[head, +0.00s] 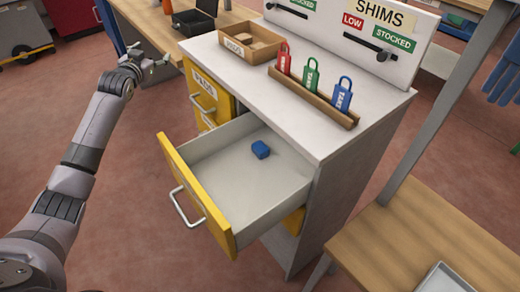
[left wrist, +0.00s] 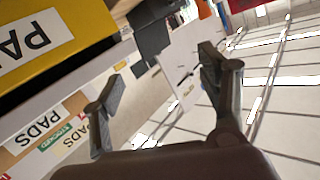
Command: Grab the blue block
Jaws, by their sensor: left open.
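The small blue block (head: 260,149) lies in the open yellow-fronted drawer (head: 229,172), on its pale floor toward the back. My left gripper (head: 156,66) is open and empty. It is raised to the left of the cabinet, well apart from the block and the drawer. In the left wrist view the spread fingers of my left gripper (left wrist: 160,90) have nothing between them, and the block does not show there. My right gripper is not in view.
The cabinet top (head: 250,72) holds a wooden box (head: 248,44) and a wooden rack (head: 314,97) with red, green and blue tags. The drawer's front and handle (head: 187,207) jut out. A wooden bench (head: 425,245) stands at the right.

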